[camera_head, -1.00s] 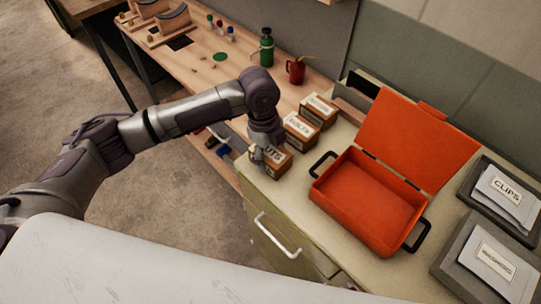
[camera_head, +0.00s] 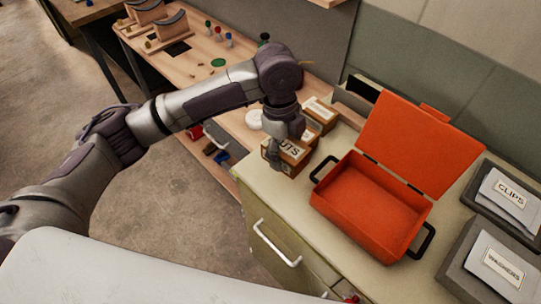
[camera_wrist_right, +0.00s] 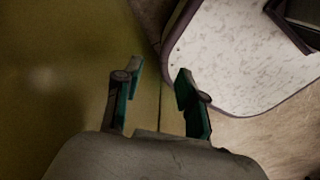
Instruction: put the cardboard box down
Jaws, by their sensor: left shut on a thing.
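A small brown cardboard box (camera_head: 293,158) labelled "NUTS" is at the left end of the pale cabinet top (camera_head: 268,196) in the head view. My left gripper (camera_head: 280,150) comes down over it from above and is shut on it, covering part of the label. I cannot tell whether the box's underside touches the cabinet top. My right gripper (camera_wrist_right: 160,97) shows in the right wrist view with its two fingers apart and nothing between them.
Other cardboard boxes (camera_head: 320,112) stand just behind the held one, partly hidden by my arm. An open orange case (camera_head: 375,200) stands to the right. Grey trays (camera_head: 458,262) lie at far right. A wooden bench (camera_head: 190,62) holds small items.

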